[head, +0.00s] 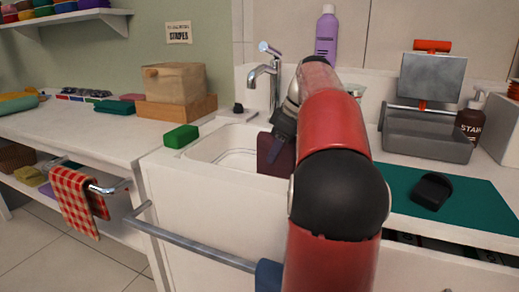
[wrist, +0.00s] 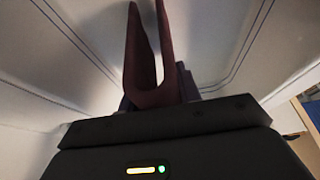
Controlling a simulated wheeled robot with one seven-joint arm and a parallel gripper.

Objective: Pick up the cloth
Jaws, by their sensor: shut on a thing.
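A dark maroon cloth (head: 270,156) hangs from my gripper (head: 284,124) over the white sink basin (head: 212,149) in the head view. The red arm in front hides part of the cloth and the fingers. In the wrist view the cloth (wrist: 139,72) is folded into a narrow U shape, with two strips running up from the fold. My gripper (wrist: 152,100) is shut on it near the fold, with pale basin walls around. I cannot tell whether the cloth's far ends touch the basin.
A tap (head: 266,72) stands behind the basin, with a purple bottle (head: 326,36) further right. A green block (head: 181,136) sits at the basin's left edge. A grey tray (head: 428,135) and a black object (head: 432,190) on a teal mat (head: 480,205) are right. A red checked towel (head: 75,200) hangs left.

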